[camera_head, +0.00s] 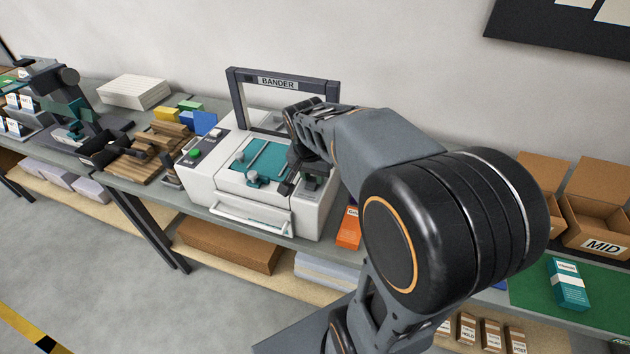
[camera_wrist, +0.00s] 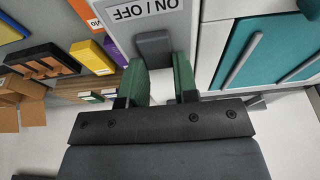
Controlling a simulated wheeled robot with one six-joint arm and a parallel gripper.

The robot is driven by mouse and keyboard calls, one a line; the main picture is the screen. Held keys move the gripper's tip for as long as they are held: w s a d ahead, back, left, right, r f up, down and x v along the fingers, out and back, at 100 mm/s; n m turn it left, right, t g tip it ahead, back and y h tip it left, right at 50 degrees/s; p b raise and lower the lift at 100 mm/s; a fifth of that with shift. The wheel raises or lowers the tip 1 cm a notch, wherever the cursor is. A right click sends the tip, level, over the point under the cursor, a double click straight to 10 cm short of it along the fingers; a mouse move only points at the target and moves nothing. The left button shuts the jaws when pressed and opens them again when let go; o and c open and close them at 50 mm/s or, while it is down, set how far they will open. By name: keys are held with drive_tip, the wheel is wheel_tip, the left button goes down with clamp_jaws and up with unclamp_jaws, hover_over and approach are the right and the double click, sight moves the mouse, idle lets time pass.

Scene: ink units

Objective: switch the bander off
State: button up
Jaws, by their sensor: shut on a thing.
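The bander (camera_head: 205,185) is a white machine with a teal top plate and a dark arch marked BANDER, standing on the bench. My gripper (camera_head: 290,184) reaches down over its right side, and my arm hides part of that side. In the wrist view, my gripper (camera_wrist: 160,66) has its two green fingers on either side of a grey switch lever (camera_wrist: 153,43). It is shut on that lever. The lever sits just beside an ON / OFF label (camera_wrist: 145,11) on the light panel. The lever's tip between the fingers is partly hidden.
An orange box (camera_head: 349,228) stands close to the bander's right side. A green button (camera_head: 195,153) is on the bander's left panel. Wooden pieces (camera_head: 148,160) and coloured blocks lie to the left. Open cardboard boxes (camera_head: 594,213) and a green mat (camera_head: 540,297) are at the right.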

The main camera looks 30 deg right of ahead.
drive_tip(key=shift+t, duration=0.3)
drive_tip(key=o, duration=0.9)
drive_tip(key=shift+r, duration=0.1)
drive_tip(key=v, duration=1.3)
drive_tip(key=shift+s+a+r, duration=0.1)
drive_tip(key=shift+a+r, duration=0.2)
drive_tip(key=shift+a, duration=0.1)
drive_tip(key=shift+h, duration=0.3)
